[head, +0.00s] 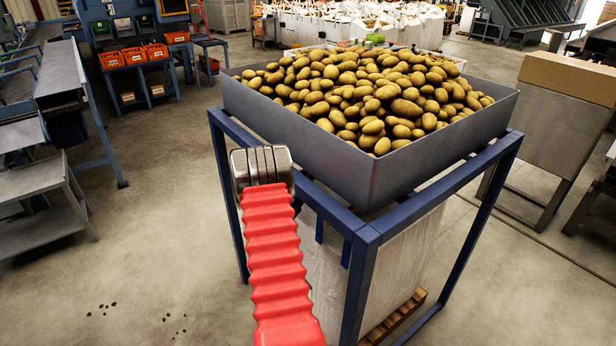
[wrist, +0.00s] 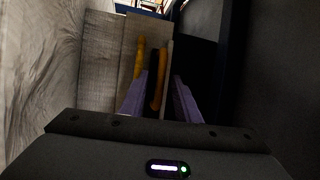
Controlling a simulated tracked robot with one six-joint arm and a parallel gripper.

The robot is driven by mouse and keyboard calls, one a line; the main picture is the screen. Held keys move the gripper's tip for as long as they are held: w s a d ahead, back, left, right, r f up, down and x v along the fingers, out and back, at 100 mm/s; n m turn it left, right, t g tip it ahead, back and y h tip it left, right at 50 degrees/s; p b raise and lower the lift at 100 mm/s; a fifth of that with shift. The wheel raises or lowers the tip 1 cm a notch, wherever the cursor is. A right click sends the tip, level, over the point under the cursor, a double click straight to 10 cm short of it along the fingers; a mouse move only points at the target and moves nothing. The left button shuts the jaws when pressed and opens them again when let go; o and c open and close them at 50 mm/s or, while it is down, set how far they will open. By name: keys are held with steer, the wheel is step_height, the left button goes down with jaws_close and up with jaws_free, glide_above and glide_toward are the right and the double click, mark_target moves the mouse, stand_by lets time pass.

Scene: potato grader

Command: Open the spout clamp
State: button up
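In the wrist view my gripper (wrist: 160,76) has two purple fingers standing apart. A yellow-orange lever (wrist: 139,58) stands just beyond the left fingertip. These look like parts of the spout clamp, but the clamp body is not clear in the dim light. In the head view my red-sleeved arm reaches to the left side of the hopper frame, and my fingers and the clamp are hidden.
A grey hopper (head: 300,125) full of potatoes (head: 370,90) sits on a blue frame (head: 362,285). A pale bag (head: 400,255) hangs below, above a wooden pallet (head: 398,316). In the wrist view, a pale wall is close at left and a dark surface at right.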

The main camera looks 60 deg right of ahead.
steer(key=shift+c, duration=0.4)
jaws_close()
stand_by(0.4)
